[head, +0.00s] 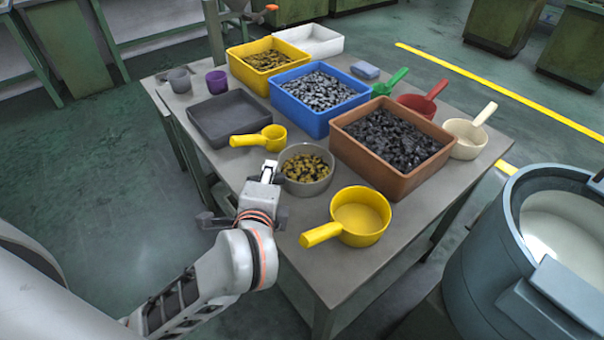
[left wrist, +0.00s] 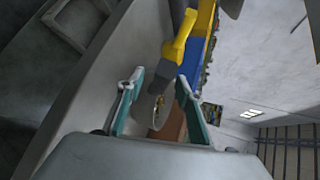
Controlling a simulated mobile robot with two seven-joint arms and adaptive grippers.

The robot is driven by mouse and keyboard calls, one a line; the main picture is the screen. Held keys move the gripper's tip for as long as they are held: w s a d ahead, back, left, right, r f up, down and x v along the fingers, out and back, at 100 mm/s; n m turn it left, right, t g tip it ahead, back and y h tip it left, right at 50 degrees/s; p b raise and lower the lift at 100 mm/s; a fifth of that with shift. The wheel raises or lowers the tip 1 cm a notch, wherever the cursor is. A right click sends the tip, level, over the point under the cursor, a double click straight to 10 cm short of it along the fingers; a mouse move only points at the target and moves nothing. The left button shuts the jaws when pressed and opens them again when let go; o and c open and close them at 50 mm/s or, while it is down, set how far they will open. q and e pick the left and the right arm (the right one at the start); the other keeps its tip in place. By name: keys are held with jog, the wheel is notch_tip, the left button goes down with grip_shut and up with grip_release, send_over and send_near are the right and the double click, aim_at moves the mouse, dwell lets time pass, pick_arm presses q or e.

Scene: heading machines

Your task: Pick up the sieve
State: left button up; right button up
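A round grey bowl-shaped vessel (head: 324,178) with yellow and dark pieces in it stands on the table; it looks most like the sieve, but I cannot see any mesh. My left gripper (head: 269,172) is at its left side, close to its rim. In the left wrist view my left gripper (left wrist: 158,92) has its two teal fingers apart, with the grey vessel (left wrist: 146,112) showing between them. Nothing is held. I cannot tell whether a finger touches the rim. My right gripper is in neither view.
On the grey table (head: 275,242), a small yellow scoop (head: 272,136) lies just behind the vessel and a large yellow scoop (head: 360,218) in front. A brown bin (head: 384,173) stands close to its right. A dark tray (head: 228,118) and a blue bin (head: 300,119) are behind.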

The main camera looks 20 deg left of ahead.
pick_arm(q)
jog(key=shift+w+a+f, duration=0.2)
jog(key=shift+w+f, duration=0.05)
jog(key=shift+w, duration=0.25)
grip_shut()
jog(key=shift+r, duration=0.2)
